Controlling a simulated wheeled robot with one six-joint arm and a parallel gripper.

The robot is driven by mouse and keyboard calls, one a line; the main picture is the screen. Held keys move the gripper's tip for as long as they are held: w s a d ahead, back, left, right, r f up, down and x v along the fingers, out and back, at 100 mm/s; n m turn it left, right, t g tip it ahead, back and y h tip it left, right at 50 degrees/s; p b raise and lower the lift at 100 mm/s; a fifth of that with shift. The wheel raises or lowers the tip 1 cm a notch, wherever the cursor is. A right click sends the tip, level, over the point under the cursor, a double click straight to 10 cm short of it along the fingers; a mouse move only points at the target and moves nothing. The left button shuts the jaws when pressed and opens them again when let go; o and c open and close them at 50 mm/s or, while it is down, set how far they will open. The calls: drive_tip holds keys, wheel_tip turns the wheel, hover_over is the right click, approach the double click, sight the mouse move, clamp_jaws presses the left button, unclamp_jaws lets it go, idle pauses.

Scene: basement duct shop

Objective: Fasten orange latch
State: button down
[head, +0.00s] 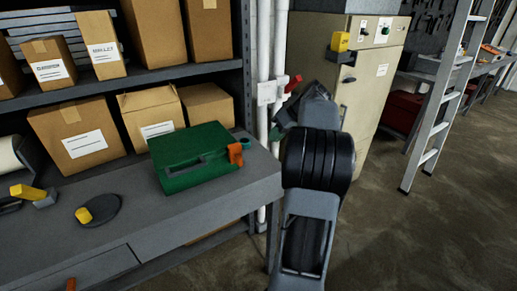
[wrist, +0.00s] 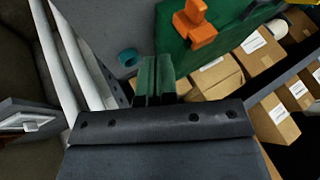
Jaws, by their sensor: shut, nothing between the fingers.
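A green case (head: 195,160) lies with its lid down on the grey bench, near the bench's right end. The orange latch (head: 236,154) is at the case's right front corner. In the wrist view the latch (wrist: 196,26) stands out from the green case (wrist: 228,45), with a raised tab. I cannot tell whether it is fastened. My gripper (wrist: 155,75) is shut and empty, apart from the latch, which lies above and to the right of the fingertips in that view. In the head view my arm stands right of the bench, and the fingertips are hard to make out.
A teal ring (head: 246,143) is on the bench by the case. Cardboard boxes (head: 82,137) stand behind the case. White pipes (head: 264,60) and a beige cabinet (head: 366,100) are close to my arm.

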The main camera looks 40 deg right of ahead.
sight(237, 156)
drive_tip(key=x, duration=0.9)
drive_tip(key=shift+w+a+f+p, duration=0.15)
drive_tip(key=shift+a+f+p, duration=0.1)
drive_tip(key=shift+f+p, duration=0.1)
drive_tip(key=shift+w+a+p, duration=0.2)
drive_tip(key=shift+a+p, duration=0.1)
drive_tip(key=shift+a, duration=1.55)
